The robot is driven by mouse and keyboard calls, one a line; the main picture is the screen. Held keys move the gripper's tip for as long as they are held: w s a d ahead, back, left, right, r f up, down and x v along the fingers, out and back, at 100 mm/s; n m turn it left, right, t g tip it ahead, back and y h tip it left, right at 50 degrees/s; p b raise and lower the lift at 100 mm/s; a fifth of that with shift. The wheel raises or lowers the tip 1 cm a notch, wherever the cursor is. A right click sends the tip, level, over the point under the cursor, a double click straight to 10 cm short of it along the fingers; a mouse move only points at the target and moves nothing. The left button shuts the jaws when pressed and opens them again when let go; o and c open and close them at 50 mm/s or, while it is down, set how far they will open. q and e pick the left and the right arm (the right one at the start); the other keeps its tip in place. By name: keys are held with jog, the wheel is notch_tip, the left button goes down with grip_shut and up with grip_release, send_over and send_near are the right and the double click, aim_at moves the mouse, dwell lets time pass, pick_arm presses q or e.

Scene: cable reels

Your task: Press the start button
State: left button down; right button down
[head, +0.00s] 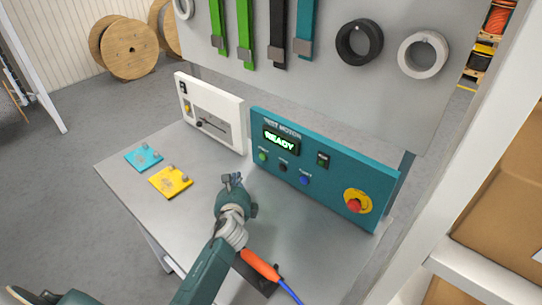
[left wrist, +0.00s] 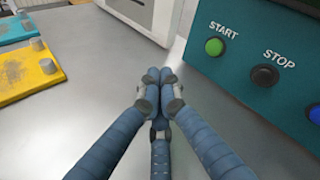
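The teal test panel (head: 325,168) stands on the table with its display reading READY. The green start button (head: 262,156) is at the panel's left end; in the left wrist view the start button (left wrist: 214,46) is labelled START. The black stop button (left wrist: 265,75) is to its right. My left gripper (head: 232,178) is over the table in front of the panel, below the start button in the picture. In the left wrist view its fingertips (left wrist: 160,76) are together and empty, left of the button and apart from it. My right gripper is not in view.
A white panel (head: 210,112) stands left of the teal one. A cyan plate (head: 143,157) and a yellow plate (head: 170,182) lie on the table. A red emergency knob (head: 355,204) is on the teal panel's right.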

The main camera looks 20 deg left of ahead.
aim_at(263, 157)
pick_arm(q)
jog(key=shift+w+d, duration=0.15)
jog(key=shift+r, duration=0.1)
jog(key=w+b, duration=0.1)
jog(key=w, duration=0.1)
jog(key=w+d+b, duration=0.1)
jog(key=w+b, duration=0.1)
jog(key=w+d+b, duration=0.1)
jog(key=w, duration=0.2)
jog(key=shift+d+b, duration=0.25)
jog(key=shift+b, duration=0.05)
jog(key=shift+w+d, duration=0.2)
jog(key=shift+w, duration=0.4)
jog(key=shift+w, duration=0.15)
dwell(0.8)
jog(key=shift+w+d, duration=0.1)
jog(key=shift+w, duration=0.15)
